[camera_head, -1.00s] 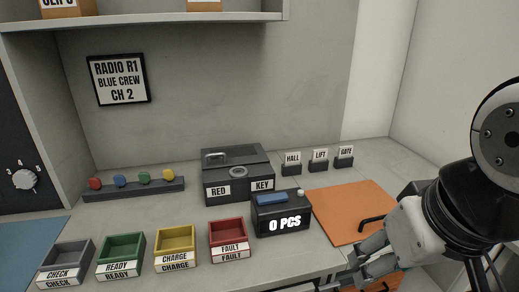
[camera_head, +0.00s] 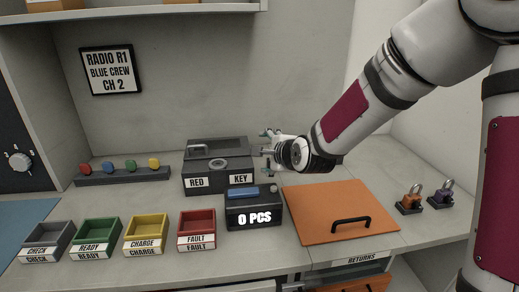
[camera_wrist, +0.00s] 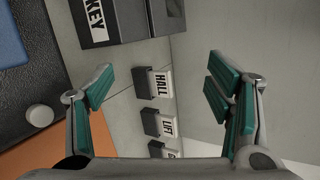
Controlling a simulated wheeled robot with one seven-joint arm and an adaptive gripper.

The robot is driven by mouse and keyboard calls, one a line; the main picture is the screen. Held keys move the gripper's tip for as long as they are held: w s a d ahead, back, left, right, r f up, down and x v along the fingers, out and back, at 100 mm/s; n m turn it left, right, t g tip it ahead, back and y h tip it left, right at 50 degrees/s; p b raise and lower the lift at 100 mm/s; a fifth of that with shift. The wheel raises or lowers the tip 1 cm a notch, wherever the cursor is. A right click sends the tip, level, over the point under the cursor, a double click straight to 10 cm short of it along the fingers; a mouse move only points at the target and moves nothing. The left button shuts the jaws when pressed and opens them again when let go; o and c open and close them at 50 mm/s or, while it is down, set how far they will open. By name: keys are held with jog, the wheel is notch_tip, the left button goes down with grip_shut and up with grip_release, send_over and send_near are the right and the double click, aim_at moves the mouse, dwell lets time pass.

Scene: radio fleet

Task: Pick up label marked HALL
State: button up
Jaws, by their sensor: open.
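The HALL label (camera_wrist: 161,84) is a white card with black letters, upright in a small dark holder (camera_wrist: 143,82). In the wrist view it lies between my open fingers, nearer the left one and beyond the tips. My gripper (camera_wrist: 160,78) is open and empty, with teal pads. In the head view my gripper (camera_head: 270,150) is at the back of the counter, right of the black key box, and my arm hides the labels. The LIFT label (camera_wrist: 168,126) stands beside HALL in its own holder, and a third label (camera_wrist: 172,153) is partly cut off.
The black box marked RED KEY (camera_head: 212,170) stands close left of my gripper. In front are the 0 PCS counter box (camera_head: 252,208) and an orange lid (camera_head: 318,218) with a black handle. Two padlocks (camera_head: 411,200) stand at the right. Coloured trays (camera_head: 146,234) line the front left.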

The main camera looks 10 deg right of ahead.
jog(key=w+d+f+m+t+h, duration=0.25)
jog(key=w+d+m+t, duration=0.45)
jog(key=m, duration=1)
jog(key=shift+m+g, duration=0.3)
jog(key=shift+g, duration=0.2)
jog(key=f, duration=0.3)
jog(key=w+f, duration=0.1)
jog(key=f, duration=0.2)
jog(key=shift+w+a+f, duration=0.1)
jog(key=shift+a, duration=0.05)
jog(key=shift+w+f+b, duration=0.3)
jog(key=shift+w, duration=3.45)
jog(key=c, duration=1.2)
